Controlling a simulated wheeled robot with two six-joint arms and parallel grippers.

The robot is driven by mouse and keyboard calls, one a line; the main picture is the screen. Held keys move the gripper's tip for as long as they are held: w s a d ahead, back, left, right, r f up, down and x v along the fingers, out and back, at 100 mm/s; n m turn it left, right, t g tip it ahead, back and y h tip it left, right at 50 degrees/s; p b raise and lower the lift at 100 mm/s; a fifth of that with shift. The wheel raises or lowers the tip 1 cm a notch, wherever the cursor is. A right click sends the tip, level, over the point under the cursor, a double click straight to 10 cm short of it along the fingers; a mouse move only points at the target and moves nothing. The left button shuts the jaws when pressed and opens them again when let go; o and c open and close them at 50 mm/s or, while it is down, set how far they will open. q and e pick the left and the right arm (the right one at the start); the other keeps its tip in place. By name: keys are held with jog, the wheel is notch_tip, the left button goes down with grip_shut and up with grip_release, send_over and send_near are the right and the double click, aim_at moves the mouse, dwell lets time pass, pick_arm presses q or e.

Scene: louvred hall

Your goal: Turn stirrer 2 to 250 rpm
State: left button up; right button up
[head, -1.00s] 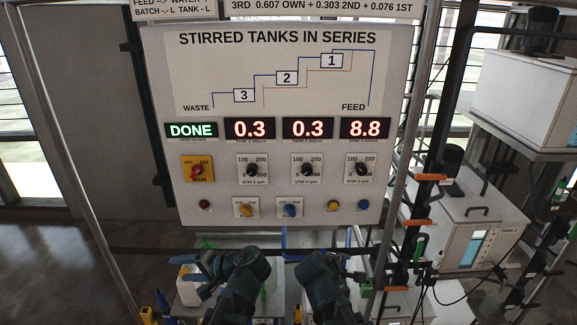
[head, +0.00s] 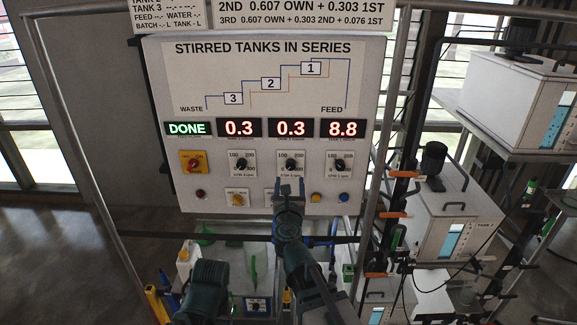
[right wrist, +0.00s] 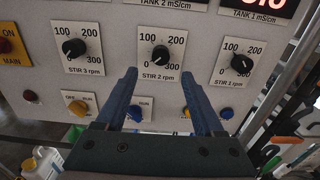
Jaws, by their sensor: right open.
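The stirrer 2 knob (head: 290,165) is the black middle knob on the white panel (head: 215,60), on a white 100-200-300 rpm dial plate. In the right wrist view, the stirrer 2 knob (right wrist: 160,53) is labelled STIR 2 rpm; I cannot read its exact setting. My right gripper (head: 290,186) is open and empty, just below and in front of this knob. In the right wrist view, its blue fingers (right wrist: 158,76) are apart, with the knob above the gap between the tips. They do not enclose it. My left arm shows at lower left, but its gripper is not visible.
The stirrer 3 knob (right wrist: 74,48) and stirrer 1 knob (right wrist: 241,64) flank it. A yellow knob (head: 238,199) and a blue knob (right wrist: 135,113) are below. Displays show DONE, 0.3, 0.3 and 8.8. A metal post (head: 385,130) stands right of the panel, with tanks beyond.

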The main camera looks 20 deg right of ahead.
aim_at(291, 167)
jog(key=x, duration=0.8)
jog(key=shift+w+d+f, duration=0.1)
jog(key=shift+w, duration=0.1)
jog(key=shift+w+d, duration=0.1)
jog(key=shift+w, duration=0.25)
grip_shut()
dwell(1.1)
